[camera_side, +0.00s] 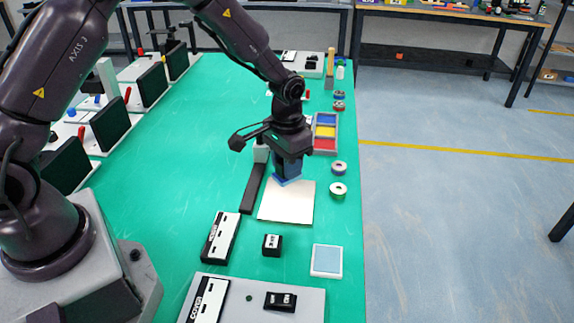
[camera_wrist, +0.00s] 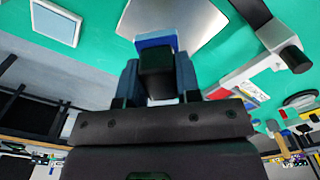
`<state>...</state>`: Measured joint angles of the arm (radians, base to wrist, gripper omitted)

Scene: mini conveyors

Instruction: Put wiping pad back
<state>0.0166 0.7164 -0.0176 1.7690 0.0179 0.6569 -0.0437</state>
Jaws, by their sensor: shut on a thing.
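My gripper (camera_side: 287,165) is shut on the wiping pad (camera_side: 284,182), a blue block with a dark grip. In the wrist view the pad (camera_wrist: 154,42) shows beyond the fingers, with the dark grip between them. The pad is at the far edge of a white plate (camera_side: 287,205); I cannot tell whether it touches the plate. A square white-framed tray with a light blue face (camera_side: 327,260) lies empty on the green table, nearer the side camera. It also shows at the upper left of the wrist view (camera_wrist: 57,22).
A dark bar with a pale upright block (camera_side: 252,188) stands left of the plate. A black-and-white conveyor (camera_side: 220,238) and small black box (camera_side: 272,245) lie nearer. Colored bins (camera_side: 326,132) and spools (camera_side: 338,190) line the right edge.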

